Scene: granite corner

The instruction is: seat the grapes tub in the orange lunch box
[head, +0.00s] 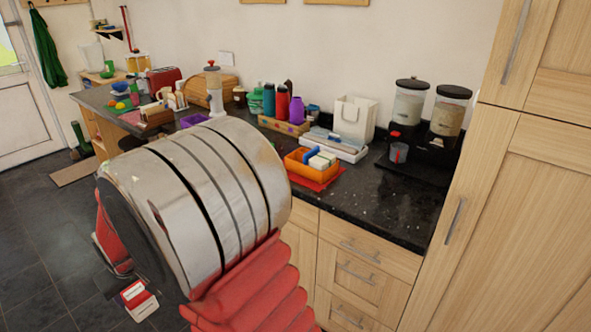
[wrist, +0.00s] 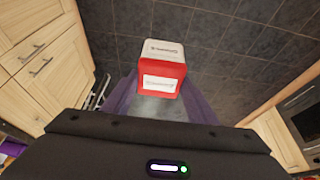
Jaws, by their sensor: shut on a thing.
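The orange lunch box (head: 302,171) sits on a red mat on the dark counter in the head view. A blue piece and white-topped pieces are inside it; part of its inside looks open, but it is too small to tell compartments. My gripper (wrist: 160,98) is shut on a red-and-white labelled tub (wrist: 161,76), held between its purple fingers above the floor. The tub also shows at lower left in the head view (head: 138,297), well away from the lunch box. Its label is too small to read, so I cannot confirm it is the grapes tub.
Left of and behind the lunch box stand bottles in a wooden tray (head: 284,126). A white holder (head: 354,119) is behind it and dark dispensers (head: 446,116) are to the right. Bare counter (head: 370,205) lies right of the mat. My arm blocks the counter's near left part.

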